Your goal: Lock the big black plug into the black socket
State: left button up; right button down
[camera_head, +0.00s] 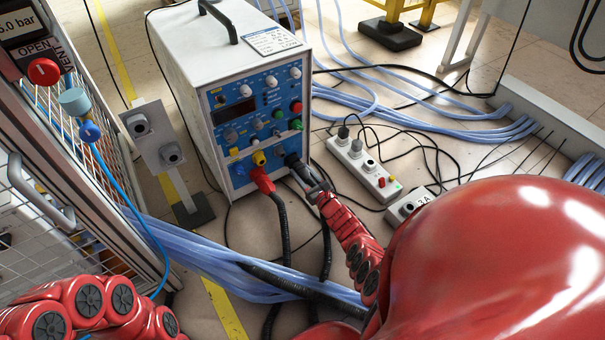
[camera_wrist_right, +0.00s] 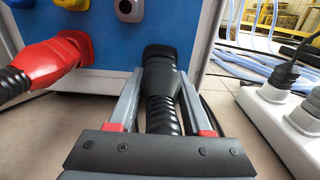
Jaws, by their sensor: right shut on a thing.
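The heater's blue front panel (camera_head: 262,118) carries a black socket (camera_head: 292,160) at its lower right. The big black plug (camera_wrist_right: 160,78) is lined up with the socket and appears to touch or enter it; how deep it sits and whether it is locked cannot be told. My right gripper (camera_head: 314,188) is shut on the plug, one finger on each side, in front of the panel. In the right wrist view, the plug's ribbed black cable (camera_wrist_right: 163,115) runs back between the fingers. My left arm shows at the lower left, but its gripper is out of view.
A red plug (camera_head: 262,180) with a black cable sits in the panel just left of the black socket. A white power strip (camera_head: 362,166) lies on the floor at the right. Blue hoses (camera_head: 225,268) cross the floor in front. A caged cabinet (camera_head: 65,180) stands left.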

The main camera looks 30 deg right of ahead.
jog(key=shift+w, duration=0.4)
jog(key=shift+d+m, duration=0.1)
jog(key=shift+m, duration=0.5)
jog(key=shift+w+m, duration=0.1)
jog(key=shift+m, duration=1.8)
jog(key=shift+m, duration=0.8)
jog(key=shift+m, duration=0.9)
